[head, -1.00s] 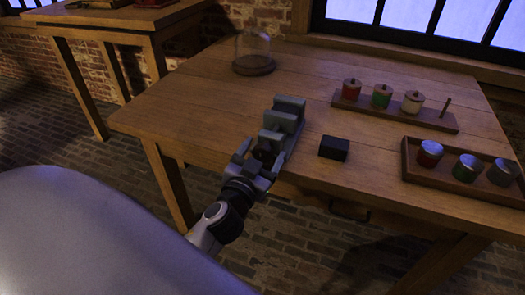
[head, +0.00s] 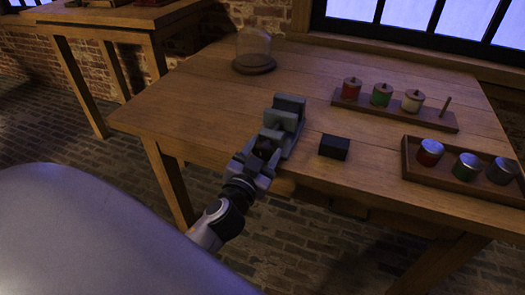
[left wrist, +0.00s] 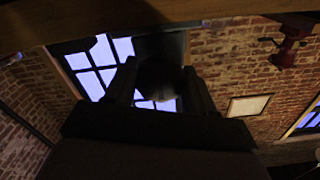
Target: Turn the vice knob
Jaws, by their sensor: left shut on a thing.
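The grey vice (head: 286,122) stands at the front edge of the wooden table in the head view. In the left wrist view, a dark round shape, the knob (left wrist: 160,80), sits between my two dark fingers (left wrist: 160,92), against the bright window. My right gripper is in neither view.
A black block (head: 334,147) lies right of the vice. A rack (head: 392,112) with red, green and white jars and a peg stands behind it. A tray (head: 462,179) with three metal-topped jars is at the right. A glass dome (head: 254,52) stands at the back left.

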